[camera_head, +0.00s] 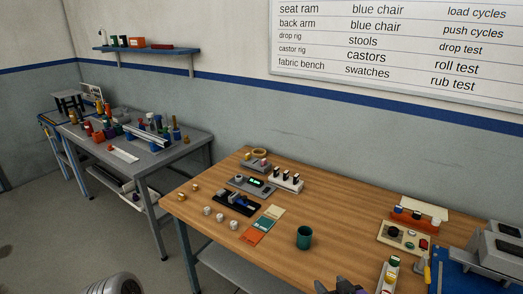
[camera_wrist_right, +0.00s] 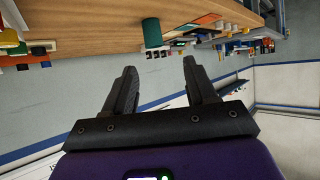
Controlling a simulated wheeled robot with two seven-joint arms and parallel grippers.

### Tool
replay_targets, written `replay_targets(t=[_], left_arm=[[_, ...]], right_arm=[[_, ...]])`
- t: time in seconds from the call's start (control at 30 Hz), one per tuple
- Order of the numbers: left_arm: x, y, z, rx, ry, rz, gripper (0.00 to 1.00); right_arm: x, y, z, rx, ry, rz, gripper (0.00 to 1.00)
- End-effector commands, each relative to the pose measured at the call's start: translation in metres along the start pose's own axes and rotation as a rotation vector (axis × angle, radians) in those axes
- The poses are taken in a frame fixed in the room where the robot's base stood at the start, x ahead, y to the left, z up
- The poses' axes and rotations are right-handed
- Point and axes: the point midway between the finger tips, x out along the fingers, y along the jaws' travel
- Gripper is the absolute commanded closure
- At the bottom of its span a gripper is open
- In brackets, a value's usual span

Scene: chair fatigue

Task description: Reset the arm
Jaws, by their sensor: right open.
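My right gripper (camera_wrist_right: 158,66) is open, with its two dark fingers apart and nothing between them. In the head view, only a dark part of it (camera_head: 340,287) shows at the bottom edge, in front of the wooden bench (camera_head: 340,215). In the right wrist view, the bench (camera_wrist_right: 90,38) shows upside down along the top, beyond the fingertips. A green cup (camera_head: 304,237) stands on the bench near its front edge; it also shows in the wrist view (camera_wrist_right: 152,33), apart from the fingers.
The bench holds small white cylinders (camera_head: 220,217), colour swatches (camera_head: 262,225), a black fixture (camera_head: 238,202), a control box (camera_head: 403,237) and a blue mat (camera_head: 455,282). A cluttered grey table (camera_head: 190,150) stands at left. Bench surface between cup and control box is clear.

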Motion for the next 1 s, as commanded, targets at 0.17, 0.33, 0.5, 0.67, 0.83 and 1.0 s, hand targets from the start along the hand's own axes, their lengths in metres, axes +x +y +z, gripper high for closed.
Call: replay_targets(t=[0.17, 0.33, 0.5, 0.67, 0.83, 1.0], left_arm=[[-0.002, 0.001, -0.002, 0.001, 0.005, 0.001, 0.0], [-0.004, 0.002, -0.001, 0.001, 0.004, 0.001, 0.0], [-0.007, 0.003, -0.001, 0.001, 0.003, 0.001, 0.0], [-0.01, 0.004, -0.001, 0.001, 0.004, 0.001, 0.0], [-0.013, 0.005, -0.001, 0.001, 0.003, 0.001, 0.0], [-0.014, 0.006, -0.001, 0.001, 0.003, 0.0, 0.0]], right_arm=[[0.018, -0.004, 0.034, 0.017, -0.112, 0.003, 0.44], [0.034, -0.01, 0.074, 0.051, -0.231, 0.0, 0.44], [0.05, -0.02, 0.138, 0.121, -0.407, -0.011, 0.44], [0.053, -0.043, 0.223, 0.251, -0.63, -0.036, 0.44], [0.04, -0.078, 0.298, 0.415, -0.837, -0.071, 0.44], [0.026, -0.106, 0.337, 0.531, -0.955, -0.097, 0.44]])
